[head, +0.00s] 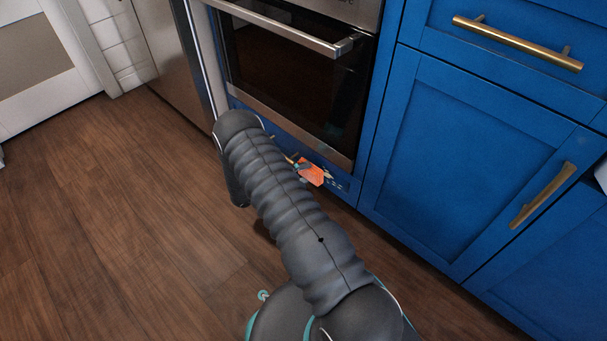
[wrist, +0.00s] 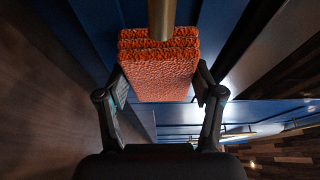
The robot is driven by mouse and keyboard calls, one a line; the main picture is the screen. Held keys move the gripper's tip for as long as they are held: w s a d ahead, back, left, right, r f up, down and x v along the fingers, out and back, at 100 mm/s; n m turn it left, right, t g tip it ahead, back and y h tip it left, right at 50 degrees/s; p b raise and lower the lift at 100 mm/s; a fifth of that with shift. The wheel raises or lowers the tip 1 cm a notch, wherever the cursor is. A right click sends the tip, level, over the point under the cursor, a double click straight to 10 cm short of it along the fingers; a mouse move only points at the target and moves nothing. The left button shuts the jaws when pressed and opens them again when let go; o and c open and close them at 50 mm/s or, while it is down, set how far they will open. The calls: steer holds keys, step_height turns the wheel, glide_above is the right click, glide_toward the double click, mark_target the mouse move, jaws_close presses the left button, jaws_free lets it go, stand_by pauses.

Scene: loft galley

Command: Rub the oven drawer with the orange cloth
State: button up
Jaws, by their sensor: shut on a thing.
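The orange cloth (head: 312,175) is against or very near the front of the blue oven drawer (head: 346,183), the low panel under the oven. In the wrist view the cloth (wrist: 158,78) is a thick folded block. My gripper (wrist: 160,85) is shut on it, with one finger on each side. A brass bar handle (wrist: 162,18) lies across the cloth's upper edge in the wrist view; I cannot tell whether they touch. My arm hides part of the drawer in the head view, and the cloth's contact with the drawer is not clear.
The oven (head: 290,75) with its steel bar handle (head: 285,27) stands above the drawer. Blue cabinets (head: 465,150) with brass handles (head: 517,42) stand to the right. Open wooden floor (head: 110,220) lies to the left.

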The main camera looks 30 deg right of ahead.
mark_target(312, 179)
steer(key=shift+w+d, duration=0.25)
steer(key=shift+d, duration=0.5)
steer(key=shift+s+d+p, duration=0.3)
steer(key=shift+s, duration=0.65)
steer(key=shift+s+d+p, duration=0.25)
steer(key=shift+s+p, duration=0.05)
steer(key=shift+s, duration=0.6)
steer(key=shift+s+d+p, duration=0.35)
steer(key=shift+s+d, duration=0.15)
steer(key=shift+s, duration=0.8)
steer(key=shift+s+d+p, duration=0.4)
steer(key=shift+s+d, duration=0.1)
steer(key=shift+s, duration=0.75)
steer(key=shift+s+d+p, duration=0.35)
steer(key=shift+s+d, duration=0.15)
steer(key=shift+s, duration=0.8)
steer(key=shift+w, duration=0.15)
steer(key=shift+w+a+f+b, duration=0.1)
steer(key=shift+w+b, duration=0.4)
steer(key=shift+w+a+b, duration=0.45)
steer(key=shift+w+b, duration=0.05)
steer(key=shift+w, duration=0.55)
steer(key=shift+w+a+b, duration=0.5)
steer(key=shift+w+b, duration=0.05)
steer(key=shift+w, duration=0.55)
steer(key=shift+w+a+b, duration=0.45)
steer(key=shift+w+b, duration=0.05)
steer(key=shift+w, duration=0.55)
